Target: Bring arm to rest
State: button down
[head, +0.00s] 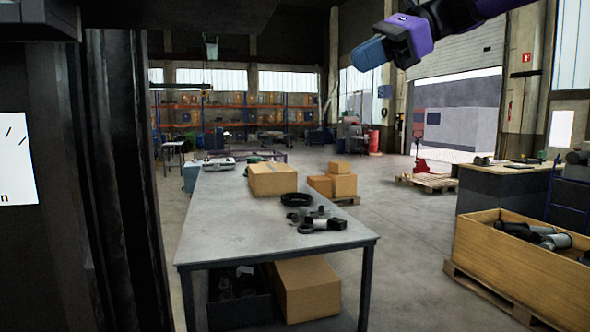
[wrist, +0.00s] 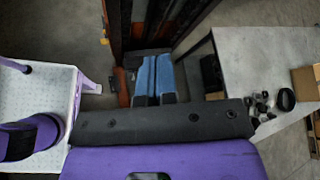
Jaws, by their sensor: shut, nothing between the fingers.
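My gripper (head: 369,54) is raised high at the top of the head view, its blue fingers pointing left, with my purple arm reaching in from the upper right. In the wrist view the two blue fingers of my gripper (wrist: 154,76) lie side by side, shut and empty. The gripper touches nothing that I can see. The grey metal table (head: 222,205) stands below it in the head view; it also shows at the right of the wrist view (wrist: 262,52).
A cardboard box (head: 273,180), a black ring (head: 297,199) and several dark parts lie on the table. A wooden crate (head: 500,262) with parts stands at the right. A dark upright structure (head: 120,170) fills the left. Open floor (head: 407,225) lies between table and crate.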

jog(key=s+d+f+n+t+h, duration=0.1)
jog(key=s+d+f+n+h, duration=0.3)
jog(key=f, duration=0.5)
jog(key=s+d+f+n+t+h, duration=0.1)
jog(key=s+d+f+n+h, duration=0.3)
jog(key=s+d+f, duration=0.4)
jog(key=s+d+f+n+t+h, duration=0.2)
jog(key=s+d+f+n+h, duration=0.2)
jog(key=s+d+f, duration=0.3)
notch_tip(320, 180, down, 5)
jog(key=s+n, duration=0.1)
jog(key=s, duration=0.1)
jog(key=shift+s, duration=0.35)
jog(key=shift+f, duration=0.1)
